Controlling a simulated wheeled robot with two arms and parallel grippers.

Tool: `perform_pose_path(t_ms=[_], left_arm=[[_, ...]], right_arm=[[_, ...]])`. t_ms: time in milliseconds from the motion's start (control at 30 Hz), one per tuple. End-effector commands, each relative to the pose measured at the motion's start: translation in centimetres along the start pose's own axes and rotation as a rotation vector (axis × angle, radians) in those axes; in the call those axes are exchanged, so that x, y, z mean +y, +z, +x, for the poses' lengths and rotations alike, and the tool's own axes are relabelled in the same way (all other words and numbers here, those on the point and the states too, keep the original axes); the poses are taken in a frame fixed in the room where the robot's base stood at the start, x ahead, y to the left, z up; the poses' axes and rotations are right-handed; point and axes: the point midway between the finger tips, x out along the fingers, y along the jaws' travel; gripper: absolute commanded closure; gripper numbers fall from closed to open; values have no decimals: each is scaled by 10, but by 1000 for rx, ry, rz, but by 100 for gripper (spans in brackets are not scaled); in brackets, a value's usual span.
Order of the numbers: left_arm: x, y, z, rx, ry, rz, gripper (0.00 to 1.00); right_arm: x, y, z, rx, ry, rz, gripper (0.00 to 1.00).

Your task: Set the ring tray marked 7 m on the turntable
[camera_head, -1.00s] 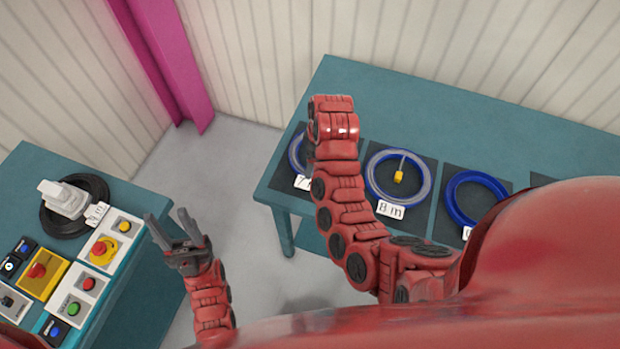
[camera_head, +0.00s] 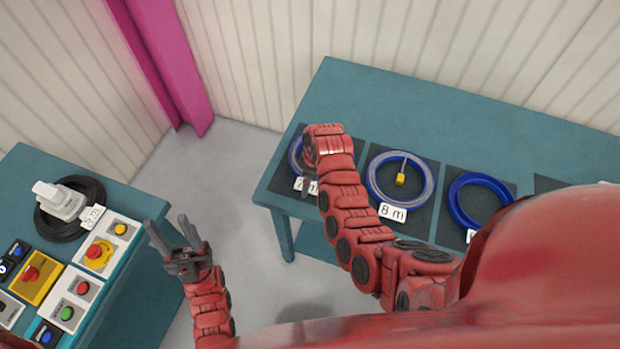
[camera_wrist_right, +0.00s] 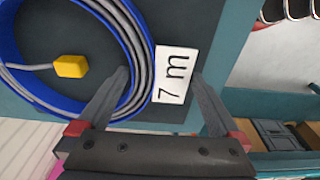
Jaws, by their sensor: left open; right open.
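The 7 m ring tray (camera_wrist_right: 137,62) is a blue ring holding coiled grey cable, with a yellow plug (camera_wrist_right: 70,66) inside and a white label (camera_wrist_right: 174,74) on its side. In the head view the tray (camera_head: 294,155) is partly hidden by my right arm. My right gripper (camera_wrist_right: 160,88) is open over the tray's label side, one finger near the ring and one past the label; contact cannot be told. My left gripper (camera_head: 172,228) is open and empty beside the left table.
An 8 m ring tray (camera_head: 428,190) and another blue ring (camera_head: 455,205) lie on dark mats to the right on the teal table (camera_head: 400,105). The left table (camera_head: 40,160) holds several button boxes, including a yellow one (camera_head: 38,280). Floor separates the tables.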

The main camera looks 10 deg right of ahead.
Motion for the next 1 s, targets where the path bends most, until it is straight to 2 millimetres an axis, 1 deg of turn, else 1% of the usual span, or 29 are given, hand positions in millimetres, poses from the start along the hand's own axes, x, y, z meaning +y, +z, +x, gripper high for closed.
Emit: perform_pose_path(t_ms=[67,100,267,300,467,500,567,600,633,667,700,767,800,867,1000], left_arm=[[0,0,0,0,0,0,50],[0,0,0,0,0,0,50],[0,0,0,0,0,0,50],[0,0,0,0,0,0,50],[0,0,0,0,0,0,50],[0,0,0,0,0,0,50],[0,0,0,0,0,0,50],[0,0,0,0,0,0,50],[0,0,0,0,0,0,50],[0,0,0,0,0,0,50],[0,0,0,0,0,0,50],[0,0,0,0,0,0,50],[0,0,0,0,0,0,50],[0,0,0,0,0,0,50],[0,0,0,0,0,0,50]], right_arm=[[0,0,0,0,0,0,0],[0,0,0,0,0,0,7],[0,0,0,0,0,0,36],[0,0,0,0,0,0,43],[0,0,0,0,0,0,72],[0,0,0,0,0,0,79],[0,0,0,1,1,0,90],[0,0,0,1,1,0,97],[0,0,0,1,1,0,100],[0,0,0,1,1,0,100],[0,0,0,1,1,0,14],[0,0,0,1,0,0,25],[0,0,0,1,0,0,32],[0,0,0,1,0,0,43],[0,0,0,1,1,0,68]])
